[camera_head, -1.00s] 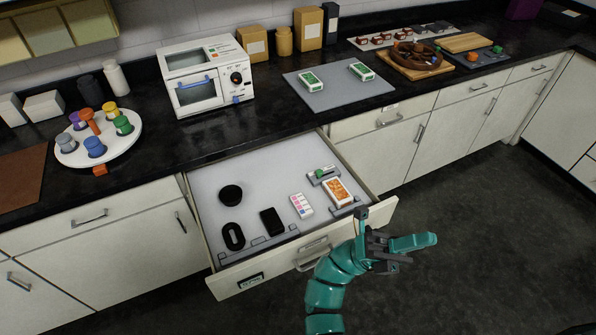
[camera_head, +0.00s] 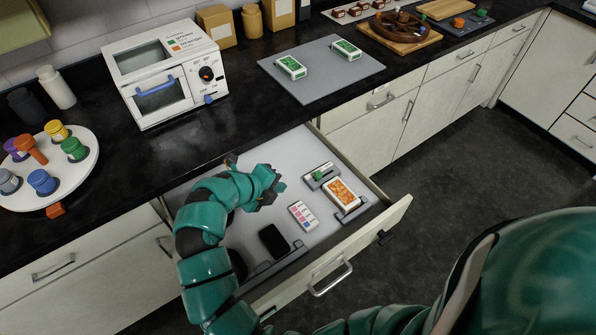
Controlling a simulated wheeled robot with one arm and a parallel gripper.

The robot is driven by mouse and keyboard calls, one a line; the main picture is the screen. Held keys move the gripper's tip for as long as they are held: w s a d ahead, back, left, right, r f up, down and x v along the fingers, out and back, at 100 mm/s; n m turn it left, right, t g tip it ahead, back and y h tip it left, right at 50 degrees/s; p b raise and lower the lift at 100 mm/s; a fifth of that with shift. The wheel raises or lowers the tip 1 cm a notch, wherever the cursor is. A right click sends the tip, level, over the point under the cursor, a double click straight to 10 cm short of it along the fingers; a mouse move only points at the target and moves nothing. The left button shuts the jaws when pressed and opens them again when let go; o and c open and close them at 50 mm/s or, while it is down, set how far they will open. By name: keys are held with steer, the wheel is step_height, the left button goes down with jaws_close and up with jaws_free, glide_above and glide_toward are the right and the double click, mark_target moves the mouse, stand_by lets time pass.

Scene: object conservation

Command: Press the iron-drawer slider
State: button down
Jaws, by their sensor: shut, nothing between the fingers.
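The open drawer (camera_head: 392,217) below the counter has a pale inside. A small grey block with a green knob (camera_head: 319,174), which looks like the slider, lies near its right side. My gripper (camera_head: 272,192) is shut and empty over the drawer, to the left of the green knob and apart from it. My teal arm (camera_head: 205,240) reaches across the drawer's left part and hides some of what lies there.
The drawer also holds a box with an orange picture (camera_head: 341,193), a white box with coloured marks (camera_head: 302,215) and a black case (camera_head: 273,241). A white oven (camera_head: 165,80), a round white tray (camera_head: 85,180) and a grey mat (camera_head: 320,85) are on the counter.

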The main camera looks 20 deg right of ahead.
mark_target(317, 179)
steer(key=shift+s+d+r, duration=0.1)
steer(key=shift+d, duration=0.15)
steer(key=p+x, duration=0.2)
steer(key=x, duration=0.7)
steer(key=shift+d+f, duration=0.2)
steer(key=shift+d, duration=0.2)
steer(key=shift+w+d+p, duration=0.55)
steer(key=shift+w+d, duration=0.15)
steer(key=shift+d, duration=0.35)
steer(key=shift+w+d+f, duration=0.2)
steer(key=shift+w+d, duration=0.2)
steer(key=shift+d, duration=0.25)
